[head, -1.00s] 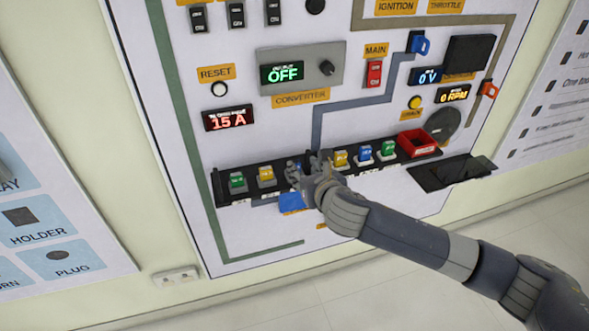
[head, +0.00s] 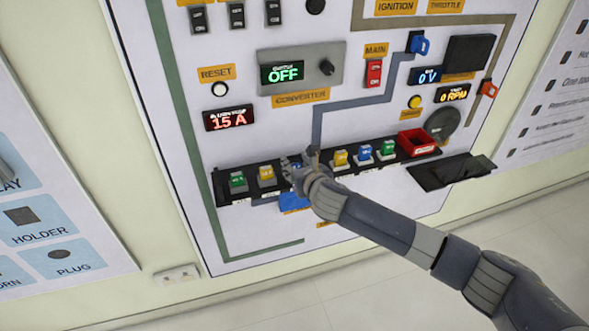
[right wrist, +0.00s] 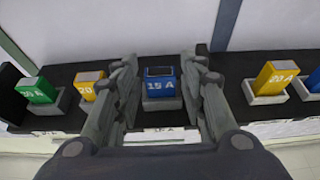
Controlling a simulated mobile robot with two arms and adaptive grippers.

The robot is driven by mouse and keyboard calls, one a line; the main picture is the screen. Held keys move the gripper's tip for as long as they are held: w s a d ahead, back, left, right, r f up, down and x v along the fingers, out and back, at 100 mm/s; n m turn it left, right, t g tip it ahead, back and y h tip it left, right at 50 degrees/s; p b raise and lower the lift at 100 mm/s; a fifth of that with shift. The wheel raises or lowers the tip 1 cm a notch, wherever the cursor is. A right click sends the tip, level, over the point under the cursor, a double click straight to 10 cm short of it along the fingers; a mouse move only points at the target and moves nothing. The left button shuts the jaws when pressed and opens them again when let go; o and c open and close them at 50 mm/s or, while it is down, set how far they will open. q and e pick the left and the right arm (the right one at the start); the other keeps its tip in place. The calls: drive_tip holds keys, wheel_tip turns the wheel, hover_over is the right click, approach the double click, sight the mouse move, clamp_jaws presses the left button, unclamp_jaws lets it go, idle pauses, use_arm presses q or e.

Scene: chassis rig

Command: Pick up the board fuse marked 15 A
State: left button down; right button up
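The blue board fuse marked 15 A (right wrist: 160,86) stands upright in a grey holder on the black shelf, with its label facing me in the right wrist view. In the head view it is mostly hidden behind my right gripper (head: 299,160). In the right wrist view my right gripper (right wrist: 161,78) is open, one finger on each side of the fuse. A gap shows between each finger and the fuse. My left gripper is not in view.
The black shelf (head: 225,199) also bears a green fuse (head: 237,181) and yellow fuse (head: 266,175) to the left. A yellow fuse (head: 340,159), blue fuse (head: 365,153), green fuse (head: 387,149) and red tray (head: 420,142) are to the right. A red display (head: 229,118) reads 15 A.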

drive_tip(key=c, duration=0.7)
drive_tip(key=shift+o, duration=0.2)
